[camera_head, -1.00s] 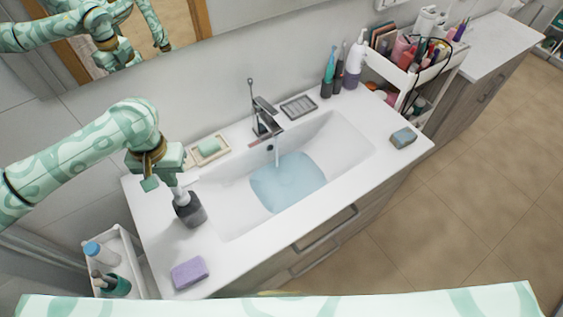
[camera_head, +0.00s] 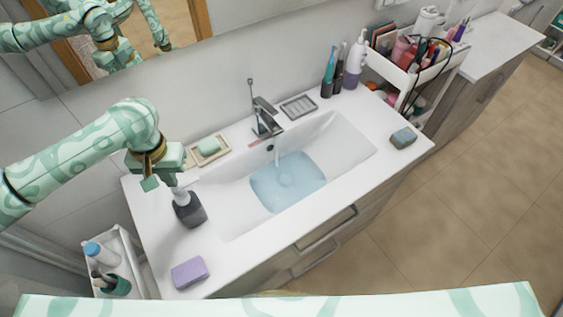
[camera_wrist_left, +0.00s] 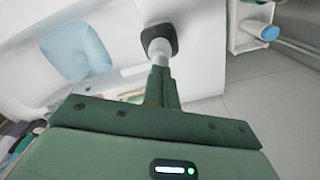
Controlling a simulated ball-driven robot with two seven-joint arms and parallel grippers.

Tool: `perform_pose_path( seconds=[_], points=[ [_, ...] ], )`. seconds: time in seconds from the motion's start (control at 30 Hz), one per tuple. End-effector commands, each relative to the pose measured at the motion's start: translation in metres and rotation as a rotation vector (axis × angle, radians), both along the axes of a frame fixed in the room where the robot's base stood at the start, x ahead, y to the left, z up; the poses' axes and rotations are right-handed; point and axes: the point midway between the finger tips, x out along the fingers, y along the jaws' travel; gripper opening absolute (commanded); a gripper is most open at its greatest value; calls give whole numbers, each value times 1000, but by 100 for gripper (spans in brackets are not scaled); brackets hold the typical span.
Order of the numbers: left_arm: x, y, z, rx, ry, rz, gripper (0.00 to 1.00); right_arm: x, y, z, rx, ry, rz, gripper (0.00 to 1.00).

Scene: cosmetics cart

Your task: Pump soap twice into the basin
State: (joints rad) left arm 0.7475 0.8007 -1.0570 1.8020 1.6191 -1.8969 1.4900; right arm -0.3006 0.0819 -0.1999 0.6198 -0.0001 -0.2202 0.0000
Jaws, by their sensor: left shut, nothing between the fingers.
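The soap dispenser (camera_head: 190,210), a dark square bottle with a pale pump top, stands upright on the counter left of the basin. My left gripper (camera_head: 174,181) is shut directly above it, fingers pointing down at the pump top. In the left wrist view, the closed fingers (camera_wrist_left: 160,84) meet or nearly meet the pale pump head (camera_wrist_left: 158,49); exact contact cannot be told. The white basin (camera_head: 351,141) holds pale blue water (camera_head: 288,184), also seen in the left wrist view (camera_wrist_left: 77,50). My right gripper is not in view.
The faucet (camera_head: 266,116) stands behind the basin, with water running. A purple sponge (camera_head: 189,272) lies at the front left, a soap dish (camera_head: 222,153) behind. A blue-grey sponge (camera_head: 403,138) and several bottles are on the right. A cart (camera_head: 411,79) stands beyond.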

Motion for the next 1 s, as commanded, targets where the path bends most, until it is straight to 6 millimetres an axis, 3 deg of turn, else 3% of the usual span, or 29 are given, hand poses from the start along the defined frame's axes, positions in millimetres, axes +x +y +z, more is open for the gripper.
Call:
perform_pose_path(
  seconds=[0.47,1.0],
  points=[
    [0,0,-1,0,0,0,0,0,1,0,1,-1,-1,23],
    [0,0,-20,-1,1,0,0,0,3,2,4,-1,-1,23]
  ],
)
